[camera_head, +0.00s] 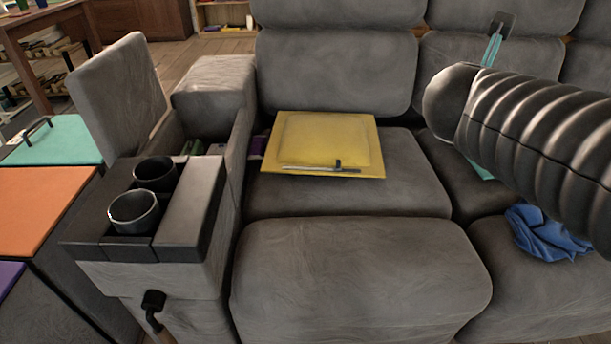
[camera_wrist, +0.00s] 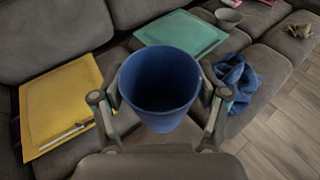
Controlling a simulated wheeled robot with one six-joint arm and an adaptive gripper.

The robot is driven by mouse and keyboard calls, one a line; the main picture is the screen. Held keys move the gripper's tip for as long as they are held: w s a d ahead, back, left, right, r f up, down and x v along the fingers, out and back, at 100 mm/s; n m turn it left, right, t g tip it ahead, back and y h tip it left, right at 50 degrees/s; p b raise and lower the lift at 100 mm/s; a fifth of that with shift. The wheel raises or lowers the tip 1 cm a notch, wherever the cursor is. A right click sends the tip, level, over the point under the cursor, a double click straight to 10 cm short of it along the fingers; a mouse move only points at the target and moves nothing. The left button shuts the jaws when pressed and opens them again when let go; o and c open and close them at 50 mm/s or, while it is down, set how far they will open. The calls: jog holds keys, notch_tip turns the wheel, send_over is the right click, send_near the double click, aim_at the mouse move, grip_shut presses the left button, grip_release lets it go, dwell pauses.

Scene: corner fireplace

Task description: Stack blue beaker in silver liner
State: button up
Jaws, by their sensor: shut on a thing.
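The blue beaker (camera_wrist: 160,88) is upright, mouth towards the camera, in the middle of the wrist view. My gripper (camera_wrist: 160,96) is shut on it, one finger on each side, above the sofa seat. Neither beaker nor fingers show in the head view, where my dark ribbed arm crosses the right side. Two cup-shaped liners sit in the sofa console at left in the head view. The nearer has a bright silver rim and looks like the silver liner (camera_head: 134,208); the farther liner (camera_head: 156,173) is darker. The liners are not in the wrist view.
A teal board (camera_wrist: 183,38), a grey bowl (camera_wrist: 229,17) and a crumpled blue cloth (camera_head: 547,233) lie on the sofa. The console's raised lid (camera_head: 118,92) stands behind the liners. The front seat cushion is clear.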

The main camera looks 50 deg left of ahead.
jog(key=s+a+f+n+g+y, duration=0.1)
jog(key=s+a+n+g+y, duration=0.25)
jog(key=a, duration=0.55)
jog(key=s+a+n+y, duration=0.35)
jog(key=s+a, duration=0.25)
jog(key=a, duration=0.2)
jog(key=n+g+y, duration=0.3)
jog(key=n+g, duration=1.1)
jog(key=g, duration=0.4)
send_over(127, 195)
jog(key=d, duration=0.4)
notch_tip(127, 195, down, 4)
jog(key=shift+f+b, duration=1.65)
jog(key=shift+f, duration=3.6)
jog(key=shift+f+b, duration=0.4)
jog(key=shift+b, duration=0.05)
